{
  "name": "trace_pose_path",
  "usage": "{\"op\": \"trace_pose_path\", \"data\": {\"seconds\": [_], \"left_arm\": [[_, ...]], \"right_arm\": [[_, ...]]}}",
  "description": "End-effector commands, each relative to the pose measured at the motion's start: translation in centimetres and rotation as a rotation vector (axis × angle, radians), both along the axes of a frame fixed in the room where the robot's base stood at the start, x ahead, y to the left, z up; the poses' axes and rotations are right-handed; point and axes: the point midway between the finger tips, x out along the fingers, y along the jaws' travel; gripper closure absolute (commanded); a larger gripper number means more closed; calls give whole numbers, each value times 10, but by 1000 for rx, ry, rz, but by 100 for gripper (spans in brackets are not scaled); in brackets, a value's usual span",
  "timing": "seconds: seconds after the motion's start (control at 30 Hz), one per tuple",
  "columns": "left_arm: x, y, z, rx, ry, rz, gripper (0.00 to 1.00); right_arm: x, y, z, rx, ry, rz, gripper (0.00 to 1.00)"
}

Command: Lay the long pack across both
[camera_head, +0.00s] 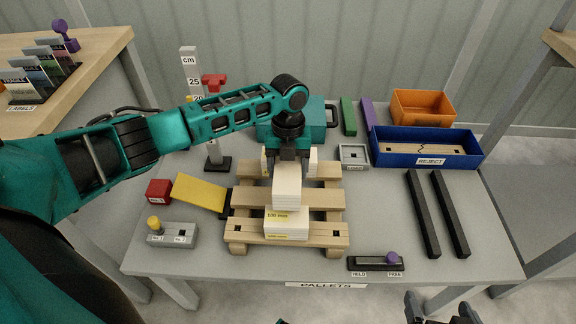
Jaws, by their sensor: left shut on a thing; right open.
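My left gripper (288,154) is over the wooden pallet (240,228), pointing down and shut on a white long pack (287,182). The pack extends from under the gripper toward the pallet's front. In front of and below it is a white stack (287,223) with a yellow "100 mm" label, on the front boards. I cannot tell whether pack and stack touch. Pale pieces (313,158) show on both sides of the gripper, partly hidden behind it. My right gripper (441,311) is open and empty at the bottom edge, in front of the table.
A height post (189,62) with a red slider stands behind left. A yellow ramp (200,192) and red block (158,190) lie left of the pallet. Two black bars (424,214), a blue REJECT tray (470,147) and an orange bin (445,107) are right. A held/free switch (370,263) is in front.

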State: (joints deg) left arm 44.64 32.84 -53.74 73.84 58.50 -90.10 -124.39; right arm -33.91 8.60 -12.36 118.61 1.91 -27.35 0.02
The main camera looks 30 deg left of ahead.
Motion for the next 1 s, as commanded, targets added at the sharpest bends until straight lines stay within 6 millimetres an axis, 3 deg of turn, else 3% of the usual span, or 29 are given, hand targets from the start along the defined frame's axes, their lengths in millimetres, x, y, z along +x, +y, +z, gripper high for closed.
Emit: {"op": "trace_pose_path", "data": {"seconds": [1.0], "left_arm": [[1,-1,1,-1,-3,0,82]], "right_arm": [[0,-1,5,-2,1,0,2]]}}
